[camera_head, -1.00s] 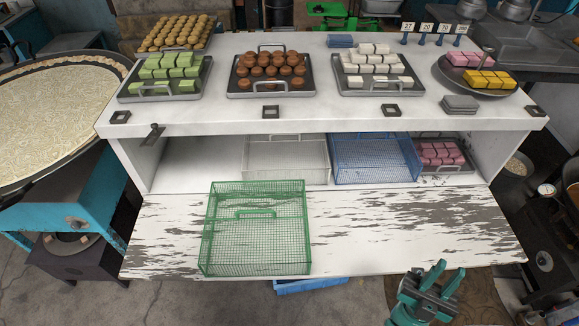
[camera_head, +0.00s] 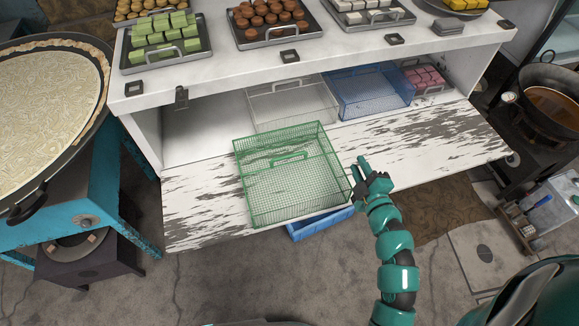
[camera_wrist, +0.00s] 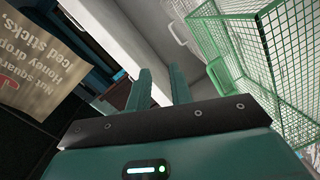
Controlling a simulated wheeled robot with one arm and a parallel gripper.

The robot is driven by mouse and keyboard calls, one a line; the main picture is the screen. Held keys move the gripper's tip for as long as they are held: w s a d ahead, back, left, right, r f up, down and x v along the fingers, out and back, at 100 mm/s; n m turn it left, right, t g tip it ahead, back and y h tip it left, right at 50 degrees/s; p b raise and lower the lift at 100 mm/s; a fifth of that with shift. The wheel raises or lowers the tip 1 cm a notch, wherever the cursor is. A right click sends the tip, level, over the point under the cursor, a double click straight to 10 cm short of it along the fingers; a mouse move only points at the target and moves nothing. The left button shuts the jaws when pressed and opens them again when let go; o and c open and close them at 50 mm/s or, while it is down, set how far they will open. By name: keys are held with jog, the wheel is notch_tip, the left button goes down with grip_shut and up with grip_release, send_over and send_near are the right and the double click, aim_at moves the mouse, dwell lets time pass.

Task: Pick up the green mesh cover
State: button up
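The green mesh cover (camera_head: 262,190) stands on the worn white lower board, with a green handle (camera_head: 288,158) on its top. It also shows at the right of the wrist view (camera_wrist: 290,70). My gripper (camera_head: 357,171) is just right of the cover, near its right side, in the head view. In the wrist view its two fingers (camera_wrist: 160,84) stand apart with nothing between them. The head view does not clearly show whether a fingertip touches the mesh.
A white mesh cover (camera_head: 291,104) and a blue mesh cover (camera_head: 368,94) stand behind on the shelf under the white counter (camera_head: 228,78). A tray of pink pieces (camera_head: 423,78) is at right. A blue crate (camera_head: 316,224) sits below the board's front edge.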

jog(key=s+a+f+n+g+y, duration=0.1)
jog(key=s+a+n+g+y, duration=0.4)
jog(key=a+n, duration=0.3)
jog(key=b, duration=0.8)
send_near(290, 156)
jog(key=p+x, duration=0.2)
jog(key=x, duration=0.1)
jog(key=shift+s+a+f, duration=0.1)
jog(key=shift+s+f, duration=0.05)
jog(key=shift+s, duration=0.05)
jog(key=shift+p+x, duration=1.7)
jog(key=shift+x, duration=0.75)
jog(key=shift+w+a+f, duration=0.2)
jog(key=shift+w, duration=0.35)
grip_shut()
